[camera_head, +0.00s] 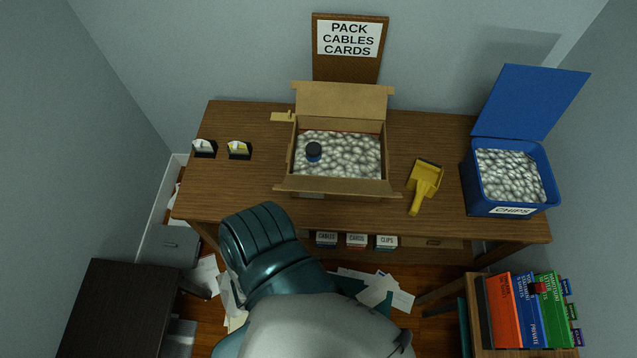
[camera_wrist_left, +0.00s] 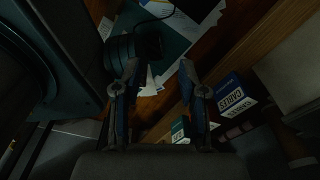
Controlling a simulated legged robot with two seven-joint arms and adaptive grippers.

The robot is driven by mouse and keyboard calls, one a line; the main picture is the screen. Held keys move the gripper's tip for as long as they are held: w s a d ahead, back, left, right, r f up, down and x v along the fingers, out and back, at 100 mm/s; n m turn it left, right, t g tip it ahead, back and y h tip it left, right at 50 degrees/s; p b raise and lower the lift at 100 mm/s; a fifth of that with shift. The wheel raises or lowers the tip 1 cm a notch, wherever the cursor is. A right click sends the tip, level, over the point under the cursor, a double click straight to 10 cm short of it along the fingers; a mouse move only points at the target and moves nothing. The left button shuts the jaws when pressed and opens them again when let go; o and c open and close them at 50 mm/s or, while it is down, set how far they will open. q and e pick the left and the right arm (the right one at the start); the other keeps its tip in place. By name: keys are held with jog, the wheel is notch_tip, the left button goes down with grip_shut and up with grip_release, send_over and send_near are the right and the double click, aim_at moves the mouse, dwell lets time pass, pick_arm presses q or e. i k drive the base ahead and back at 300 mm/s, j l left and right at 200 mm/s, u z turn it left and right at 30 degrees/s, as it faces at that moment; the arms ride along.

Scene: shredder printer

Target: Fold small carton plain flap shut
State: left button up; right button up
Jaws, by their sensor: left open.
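A brown cardboard carton (camera_head: 345,101) stands open on the wooden desk in the head view. Its back flap stands up and its front flap (camera_head: 337,187) is folded outward toward me. Which flap is the plain one I cannot tell. My left gripper (camera_wrist_left: 160,70) is open and empty in the left wrist view, low by the desk's underside and away from the carton. It is hidden in the head view. My right gripper is not in view.
A yellow scoop (camera_head: 425,185) lies right of the carton, then a blue chips bin (camera_head: 512,206) with its lid up. Two small card holders (camera_head: 238,150) sit at the left. Papers (camera_head: 385,290) litter the floor.

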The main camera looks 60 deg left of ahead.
aim_at(292, 183)
jog(key=k+u, duration=0.1)
jog(key=u, duration=1.65)
